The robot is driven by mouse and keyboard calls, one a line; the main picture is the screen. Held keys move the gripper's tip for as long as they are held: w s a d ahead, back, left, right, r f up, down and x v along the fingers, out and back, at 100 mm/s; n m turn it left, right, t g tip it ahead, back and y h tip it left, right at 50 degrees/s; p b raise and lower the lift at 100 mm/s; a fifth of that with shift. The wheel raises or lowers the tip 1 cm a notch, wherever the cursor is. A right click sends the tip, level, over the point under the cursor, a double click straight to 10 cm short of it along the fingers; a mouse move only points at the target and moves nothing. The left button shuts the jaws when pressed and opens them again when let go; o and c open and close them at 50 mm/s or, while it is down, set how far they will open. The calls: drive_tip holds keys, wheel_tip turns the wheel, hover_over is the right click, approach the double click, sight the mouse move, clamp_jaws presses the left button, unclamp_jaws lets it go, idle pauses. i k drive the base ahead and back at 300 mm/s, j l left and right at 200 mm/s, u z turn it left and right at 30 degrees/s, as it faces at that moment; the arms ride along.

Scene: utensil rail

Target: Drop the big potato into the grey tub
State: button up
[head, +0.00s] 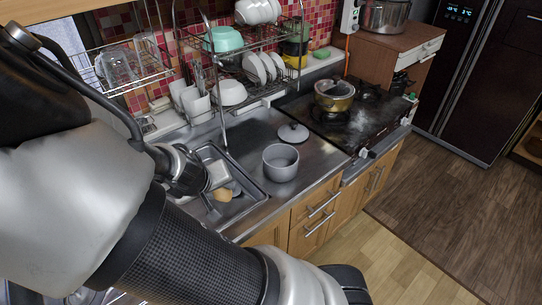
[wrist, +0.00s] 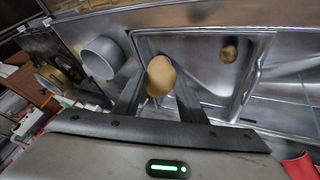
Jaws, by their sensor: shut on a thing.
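The big potato (wrist: 160,76) is pale tan and sits between the fingertips of my gripper (wrist: 159,90) in the wrist view. My gripper is shut on it. In the head view my gripper (head: 220,182) is over the sink, with the potato (head: 223,194) at its tip. The grey tub (head: 281,162) is a round, open pot-like vessel on the steel counter just right of the sink. It also shows in the wrist view (wrist: 102,57), left of the potato and apart from it. Its inside floor is hard to see.
A smaller, darker potato (wrist: 230,50) lies in the sink basin (wrist: 190,42). A grey lid (head: 293,133) lies on the counter behind the tub. A wire dish rack (head: 222,120) stands behind, with a post near the sink. A stove with a brass-coloured pot (head: 334,103) is at right.

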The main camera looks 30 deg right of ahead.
sight(280, 165)
drive_tip(key=k+z, duration=0.15)
drive_tip(key=k, duration=0.5)
drive_tip(key=l+z, duration=0.1)
drive_tip(key=z, duration=0.25)
drive_tip(key=i+l+z, duration=0.1)
drive_tip(key=z, duration=0.3)
drive_tip(key=i+z, duration=0.1)
drive_tip(key=z, duration=0.25)
drive_tip(key=i+l, duration=0.15)
drive_tip(key=i, duration=0.15)
drive_tip(key=i+l, duration=0.15)
drive_tip(key=i, duration=0.15)
